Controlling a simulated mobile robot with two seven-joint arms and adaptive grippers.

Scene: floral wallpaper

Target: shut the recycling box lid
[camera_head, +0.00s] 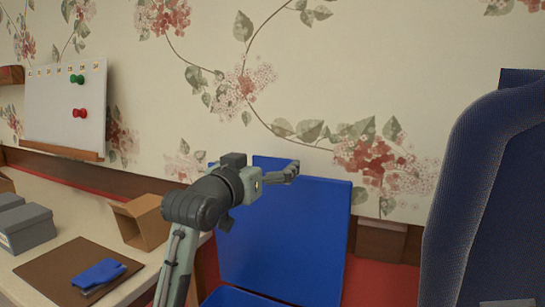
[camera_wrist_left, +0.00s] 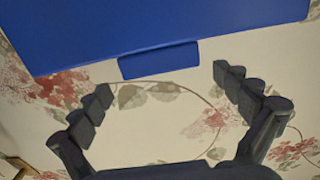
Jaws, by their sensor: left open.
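The recycling box's blue lid (camera_head: 290,235) stands raised, nearly upright, in front of the wallpapered wall in the head view. A blue edge of the box (camera_head: 245,298) shows below it at the bottom of the picture; the rest is cut off. My left gripper (camera_head: 292,170) is open and empty at the lid's top edge, overlapping it in the head view. In the left wrist view the lid (camera_wrist_left: 160,25) fills the top, with a small tab (camera_wrist_left: 158,61) pointing down between the spread fingers. Contact cannot be told. My right gripper is out of view.
A table at left holds a cardboard box (camera_head: 142,220), grey boxes (camera_head: 28,232) and a brown mat (camera_head: 55,268) with a blue item (camera_head: 98,273). A blue chair-like back (camera_head: 480,190) stands at right. A whiteboard (camera_head: 65,105) hangs on the wall.

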